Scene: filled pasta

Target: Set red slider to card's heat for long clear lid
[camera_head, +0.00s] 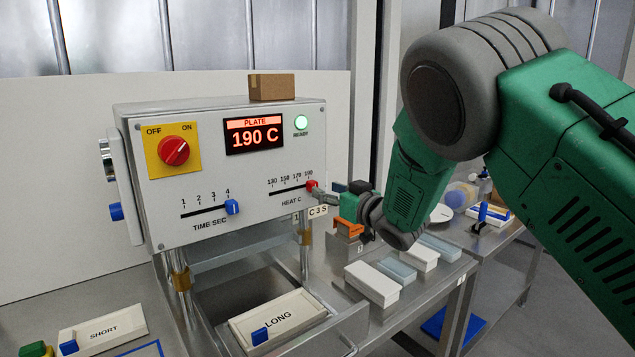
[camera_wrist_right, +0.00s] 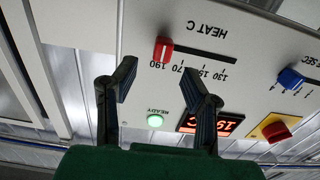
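The red slider (camera_head: 312,186) sits at the 190 end of the HEAT C scale on the sealing machine's front (camera_head: 215,185). It shows in the right wrist view (camera_wrist_right: 163,50) too, beyond my fingertips and in line with the gap between them. My right gripper (camera_head: 322,196) is close to the slider in the head view; its fingers (camera_wrist_right: 160,80) are open and empty. The display (camera_head: 254,136) reads PLATE 190 C. The LONG tray (camera_head: 290,309) lies below the machine. No heat card is readable. My left gripper is not in view.
A blue slider (camera_head: 233,207) stands at 4 on the TIME SEC scale. A red OFF/ON knob (camera_head: 174,150) and a lit green READY lamp (camera_head: 301,122) are on the panel. A SHORT tray (camera_head: 103,330) lies at left. White blocks (camera_head: 372,284) stand on the right table.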

